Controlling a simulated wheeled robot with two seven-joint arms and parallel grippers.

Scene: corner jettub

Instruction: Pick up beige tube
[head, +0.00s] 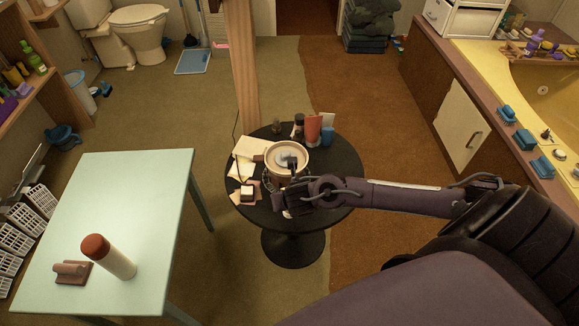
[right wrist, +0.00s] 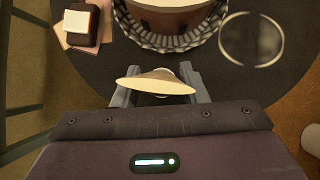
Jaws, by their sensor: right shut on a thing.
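My right gripper (right wrist: 158,92) is shut on a beige tube (right wrist: 157,86), which shows in the right wrist view as a thin, pointed-oval beige edge between the fingers. A small pale part shows just behind it. In the head view my right gripper (head: 287,197) is over the near side of the round black table (head: 341,175), beside a beige bowl (head: 287,158). My left gripper is not in view.
On the black table, a dark box with a white top (head: 247,193), papers (head: 245,168), an orange-red container (head: 313,128) and a blue cup (head: 327,136) surround the bowl. A wooden post (head: 242,70) stands behind. A pale green table (head: 120,200) holds a red-capped bottle (head: 110,258).

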